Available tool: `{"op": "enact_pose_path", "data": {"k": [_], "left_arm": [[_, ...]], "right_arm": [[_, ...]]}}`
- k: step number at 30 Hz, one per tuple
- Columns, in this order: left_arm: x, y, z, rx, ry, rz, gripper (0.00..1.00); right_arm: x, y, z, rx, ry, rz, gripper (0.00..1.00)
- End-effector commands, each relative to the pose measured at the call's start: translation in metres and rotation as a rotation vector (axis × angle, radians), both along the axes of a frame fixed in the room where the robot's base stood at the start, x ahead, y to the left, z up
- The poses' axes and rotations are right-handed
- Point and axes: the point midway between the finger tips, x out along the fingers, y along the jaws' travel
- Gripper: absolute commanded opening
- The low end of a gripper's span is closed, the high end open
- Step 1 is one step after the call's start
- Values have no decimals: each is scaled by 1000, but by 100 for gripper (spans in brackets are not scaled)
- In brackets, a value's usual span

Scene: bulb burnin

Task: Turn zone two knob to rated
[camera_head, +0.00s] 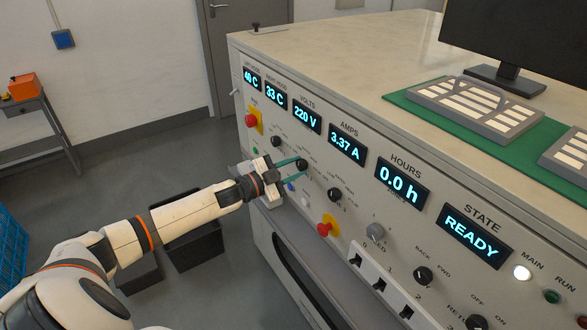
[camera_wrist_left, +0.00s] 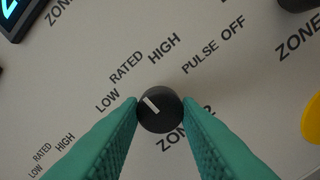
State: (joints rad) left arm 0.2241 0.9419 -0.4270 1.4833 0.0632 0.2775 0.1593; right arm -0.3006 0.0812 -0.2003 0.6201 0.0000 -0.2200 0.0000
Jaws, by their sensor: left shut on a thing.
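The zone two knob (camera_wrist_left: 160,109) is black and round, with a white pointer line, on the grey panel. Its pointer faces up and left in the left wrist view, toward the gap between the LOW and RATED labels. RATED (camera_wrist_left: 126,67) is printed above and left of the knob, between LOW and HIGH. My left gripper (camera_wrist_left: 160,112) is shut on the knob, one green finger on each side. In the head view the left gripper (camera_head: 299,170) reaches the panel at the same knob (camera_head: 302,165). My right gripper is not in view.
Other knobs sit close by, including a black one (camera_head: 334,195) to the right. A red emergency-type knob (camera_head: 325,229) on yellow is below right. The STATE display (camera_head: 478,236) reads READY. Dark bins (camera_head: 194,245) stand on the floor beneath my left arm.

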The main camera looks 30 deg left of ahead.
Motion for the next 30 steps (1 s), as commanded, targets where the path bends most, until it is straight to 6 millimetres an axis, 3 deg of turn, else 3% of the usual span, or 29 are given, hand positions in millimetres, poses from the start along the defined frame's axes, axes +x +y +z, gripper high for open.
{"op": "enact_pose_path", "data": {"k": [8, 9, 13, 23, 30], "left_arm": [[0, 0, -1, 0, 2, 0, 7], [0, 0, -1, 0, 2, 0, 32], [0, 0, -1, 0, 2, 0, 52], [-2, 1, -1, -1, 2, 0, 52], [-27, 11, -3, 0, 5, -1, 52]], "right_arm": [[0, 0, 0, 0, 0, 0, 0], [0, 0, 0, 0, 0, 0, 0], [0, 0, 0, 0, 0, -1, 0], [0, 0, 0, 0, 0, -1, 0], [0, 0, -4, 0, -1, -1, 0]]}}
